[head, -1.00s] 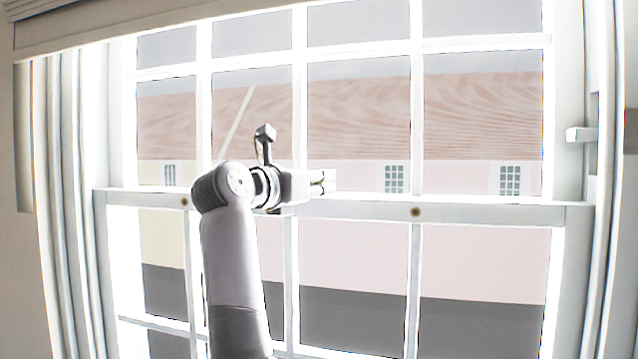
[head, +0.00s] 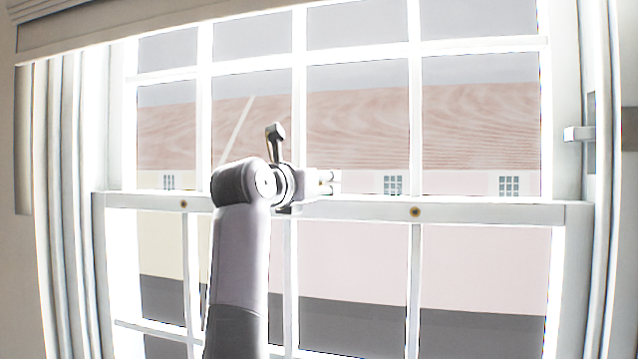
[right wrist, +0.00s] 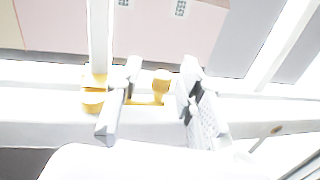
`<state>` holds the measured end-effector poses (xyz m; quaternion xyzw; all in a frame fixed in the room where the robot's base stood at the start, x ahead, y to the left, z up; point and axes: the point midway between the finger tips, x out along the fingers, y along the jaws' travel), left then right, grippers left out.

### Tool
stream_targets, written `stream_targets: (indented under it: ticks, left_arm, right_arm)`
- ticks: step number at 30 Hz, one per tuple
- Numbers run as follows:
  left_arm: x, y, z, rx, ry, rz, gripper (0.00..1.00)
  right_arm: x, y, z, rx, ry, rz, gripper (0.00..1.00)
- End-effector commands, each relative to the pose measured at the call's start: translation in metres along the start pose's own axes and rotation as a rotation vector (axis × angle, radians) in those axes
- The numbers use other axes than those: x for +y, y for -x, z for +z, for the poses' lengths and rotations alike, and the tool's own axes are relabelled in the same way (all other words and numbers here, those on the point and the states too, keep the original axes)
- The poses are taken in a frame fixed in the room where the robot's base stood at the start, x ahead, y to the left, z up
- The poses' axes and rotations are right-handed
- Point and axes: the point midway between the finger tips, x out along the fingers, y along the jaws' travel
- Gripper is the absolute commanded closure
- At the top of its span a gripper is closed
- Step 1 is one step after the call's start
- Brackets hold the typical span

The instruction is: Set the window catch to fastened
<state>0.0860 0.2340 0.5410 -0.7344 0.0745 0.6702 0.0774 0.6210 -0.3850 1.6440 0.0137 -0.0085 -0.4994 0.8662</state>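The brass window catch (right wrist: 92,103) shows in the right wrist view on the white meeting rail (right wrist: 238,113). Its yellow knob (right wrist: 161,82) lies between the two fingers of my right gripper (right wrist: 157,100), with a gap on at least one side. The fingers are apart; I cannot tell whether either touches the catch. In the head view my right gripper (head: 333,182) is at the rail, pointing right, and the catch is hidden there behind the gripper and arm. My left gripper is in neither view.
The sash window has white glazing bars, with a building outside. Small round brass fittings (head: 415,212) sit on the rail (head: 490,213). A pale bracket (head: 579,134) sticks out at the right frame. A blind (head: 150,22) hangs across the top.

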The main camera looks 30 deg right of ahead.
Motion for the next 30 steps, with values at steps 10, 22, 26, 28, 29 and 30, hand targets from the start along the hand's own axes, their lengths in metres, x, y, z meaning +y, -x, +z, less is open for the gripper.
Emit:
stream_targets:
  ticks: [10,22,26,28,29,30]
  left_arm:
    - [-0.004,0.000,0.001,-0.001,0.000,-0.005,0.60]
    - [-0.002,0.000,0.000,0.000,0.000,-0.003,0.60]
    - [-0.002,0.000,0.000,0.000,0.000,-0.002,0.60]
    - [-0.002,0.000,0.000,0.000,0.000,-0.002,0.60]
    - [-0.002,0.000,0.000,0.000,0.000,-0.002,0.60]
    - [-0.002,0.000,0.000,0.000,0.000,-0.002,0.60]
  right_arm:
    - [0.001,0.013,-0.001,0.001,0.000,0.001,0.65]
    - [0.000,0.070,-0.001,0.000,0.001,0.000,0.65]
    - [0.000,0.075,-0.001,0.000,0.001,-0.001,0.65]
    - [0.000,0.075,-0.001,0.001,0.001,-0.001,0.65]
    - [0.000,0.075,-0.001,0.001,0.001,-0.001,0.65]
    - [0.000,0.075,-0.001,0.001,0.001,-0.001,0.65]
